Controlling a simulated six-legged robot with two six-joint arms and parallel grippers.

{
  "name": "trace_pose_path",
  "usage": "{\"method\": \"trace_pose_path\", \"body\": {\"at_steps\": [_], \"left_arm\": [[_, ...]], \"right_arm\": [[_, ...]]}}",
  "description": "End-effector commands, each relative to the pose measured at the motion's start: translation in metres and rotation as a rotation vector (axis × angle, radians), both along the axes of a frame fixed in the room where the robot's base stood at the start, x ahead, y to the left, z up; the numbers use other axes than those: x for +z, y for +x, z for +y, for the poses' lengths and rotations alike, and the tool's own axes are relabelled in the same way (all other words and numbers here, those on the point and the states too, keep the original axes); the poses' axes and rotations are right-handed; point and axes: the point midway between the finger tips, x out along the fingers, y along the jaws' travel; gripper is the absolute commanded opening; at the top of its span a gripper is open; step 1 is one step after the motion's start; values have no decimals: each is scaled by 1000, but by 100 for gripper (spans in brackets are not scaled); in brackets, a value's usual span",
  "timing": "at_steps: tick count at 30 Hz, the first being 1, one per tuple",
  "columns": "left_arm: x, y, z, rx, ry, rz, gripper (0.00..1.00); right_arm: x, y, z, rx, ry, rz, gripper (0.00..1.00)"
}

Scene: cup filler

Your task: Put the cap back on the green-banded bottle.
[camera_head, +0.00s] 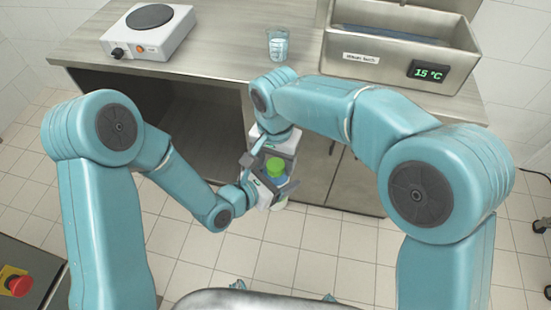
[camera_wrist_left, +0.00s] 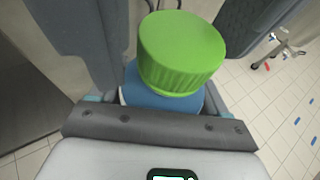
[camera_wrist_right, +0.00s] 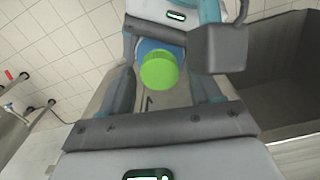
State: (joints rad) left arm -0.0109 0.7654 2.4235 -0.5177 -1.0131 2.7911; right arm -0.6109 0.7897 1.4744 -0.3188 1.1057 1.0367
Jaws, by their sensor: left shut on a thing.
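The bottle shows as a blue body (camera_wrist_left: 160,99) under a green cap (camera_wrist_left: 180,52) in the left wrist view. My left gripper (camera_head: 270,182) is shut on the bottle, in front of the counter in the head view. The green cap (camera_head: 275,165) is at the bottle's top. I cannot tell whether it is fully seated. My right gripper (camera_head: 270,153) comes in from above. The bottle's band and lower part are hidden by the grippers.
The counter (camera_head: 210,58) behind carries a hot plate (camera_head: 148,32), a glass of water (camera_head: 278,46) and a metal basin (camera_head: 400,60) with a 15 °C display. A red stop button (camera_head: 17,284) is at the lower left. Tiled floor is open below the grippers.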

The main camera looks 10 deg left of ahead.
Motion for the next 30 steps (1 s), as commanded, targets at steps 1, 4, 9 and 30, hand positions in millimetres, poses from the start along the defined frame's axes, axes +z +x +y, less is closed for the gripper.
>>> {"method": "trace_pose_path", "body": {"at_steps": [1,4,9,30], "left_arm": [[1,0,0,0,-1,-2,0],[1,0,0,0,-1,-2,0],[1,0,0,0,-1,-2,0],[1,0,0,1,0,-2,0]], "right_arm": [[0,0,0,0,0,0,72],[0,0,0,1,0,0,72],[1,0,0,1,0,0,72],[115,1,1,1,2,-1,72]]}}
